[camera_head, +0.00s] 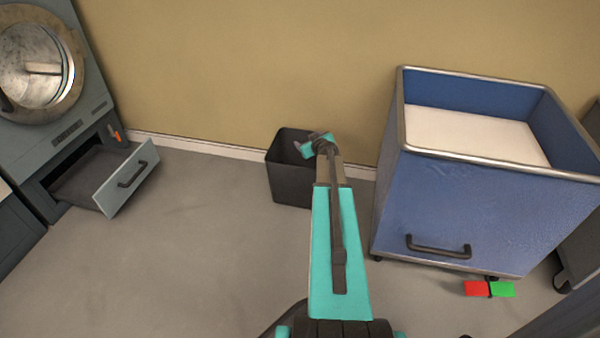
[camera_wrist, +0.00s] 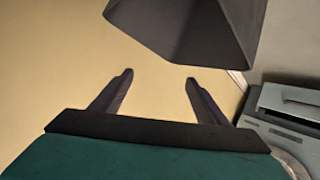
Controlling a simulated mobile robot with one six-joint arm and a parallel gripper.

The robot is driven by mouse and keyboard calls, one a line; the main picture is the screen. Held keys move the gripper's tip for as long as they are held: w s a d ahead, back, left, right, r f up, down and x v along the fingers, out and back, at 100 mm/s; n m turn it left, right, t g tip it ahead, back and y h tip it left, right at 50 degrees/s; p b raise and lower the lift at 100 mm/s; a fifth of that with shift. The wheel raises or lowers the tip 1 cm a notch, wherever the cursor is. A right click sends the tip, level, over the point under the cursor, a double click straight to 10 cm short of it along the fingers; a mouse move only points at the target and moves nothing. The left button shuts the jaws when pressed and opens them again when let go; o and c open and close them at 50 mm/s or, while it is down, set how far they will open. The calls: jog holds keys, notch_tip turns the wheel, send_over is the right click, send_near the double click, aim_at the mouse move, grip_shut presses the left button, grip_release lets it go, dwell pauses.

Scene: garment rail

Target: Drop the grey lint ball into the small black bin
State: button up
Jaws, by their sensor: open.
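The small black bin (camera_head: 285,182) stands on the floor against the wall, in the middle of the head view. My arm covers its right part, and its inside is dark. In the wrist view the bin (camera_wrist: 190,28) fills the top of the picture, beyond the fingertips. My gripper (camera_wrist: 158,77) is open, with its two fingers spread and nothing visible between them. The grey lint ball is not seen in either view.
A blue cart (camera_head: 480,205) with a white-filled top stands right of the bin. A red block (camera_head: 477,288) and a green block (camera_head: 502,289) lie by its base. At left, a grey machine (camera_head: 75,135) has its drawer (camera_head: 126,180) pulled out. The floor between is clear.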

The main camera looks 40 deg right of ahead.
jog(key=v, duration=0.7)
jog(key=shift+s+p, duration=0.2)
jog(key=shift+p, duration=0.1)
jog(key=shift+r, duration=0.1)
jog(key=shift+a, duration=0.1)
dwell(0.6)
